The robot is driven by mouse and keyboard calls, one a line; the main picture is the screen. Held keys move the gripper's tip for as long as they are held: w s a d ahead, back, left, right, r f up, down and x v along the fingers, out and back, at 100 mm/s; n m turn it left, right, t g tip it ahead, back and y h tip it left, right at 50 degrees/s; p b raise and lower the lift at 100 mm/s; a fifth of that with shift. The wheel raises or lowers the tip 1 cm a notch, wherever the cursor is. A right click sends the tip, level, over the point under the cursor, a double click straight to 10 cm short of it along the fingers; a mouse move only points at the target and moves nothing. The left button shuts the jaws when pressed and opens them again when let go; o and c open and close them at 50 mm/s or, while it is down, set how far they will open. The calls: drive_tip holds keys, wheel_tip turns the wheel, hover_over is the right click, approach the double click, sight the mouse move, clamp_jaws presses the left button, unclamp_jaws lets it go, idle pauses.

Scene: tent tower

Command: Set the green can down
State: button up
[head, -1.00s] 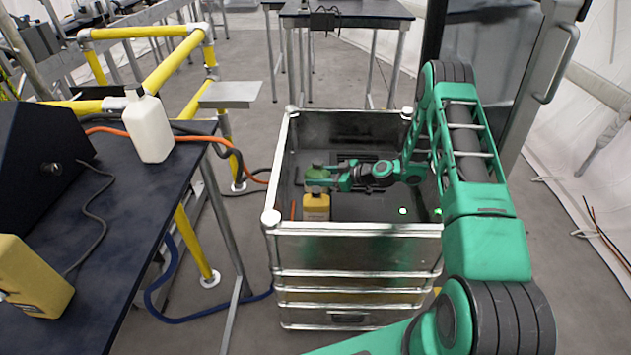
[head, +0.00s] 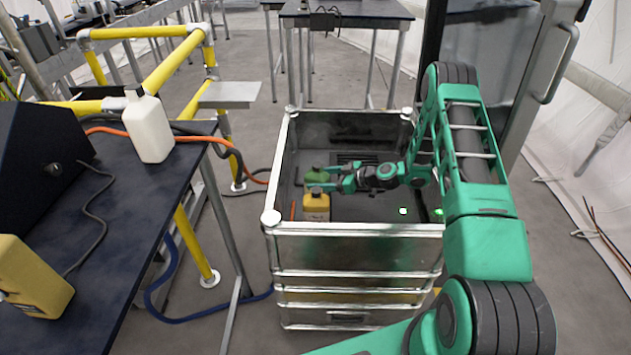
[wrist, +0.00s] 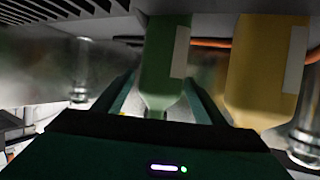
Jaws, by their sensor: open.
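The green can (head: 315,174) is inside the metal crate (head: 355,229), near its left side. In the wrist view the green can (wrist: 165,55) is upright relative to the yellow can, its far end against a grey surface. My gripper (head: 327,181) reaches in from the right, with its jaws open around the green can's narrower end. In the wrist view a finger of my gripper (wrist: 160,100) shows on each side of the can, with gaps visible. A yellow can (head: 316,207) stands close beside it; it also shows in the wrist view (wrist: 266,70).
A dark table (head: 130,215) on the left holds a white bottle (head: 149,128) and another yellow can (head: 32,280). An orange hose (head: 107,131) runs across it.

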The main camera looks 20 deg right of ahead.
drive_tip(key=v, duration=0.6)
idle(0.3)
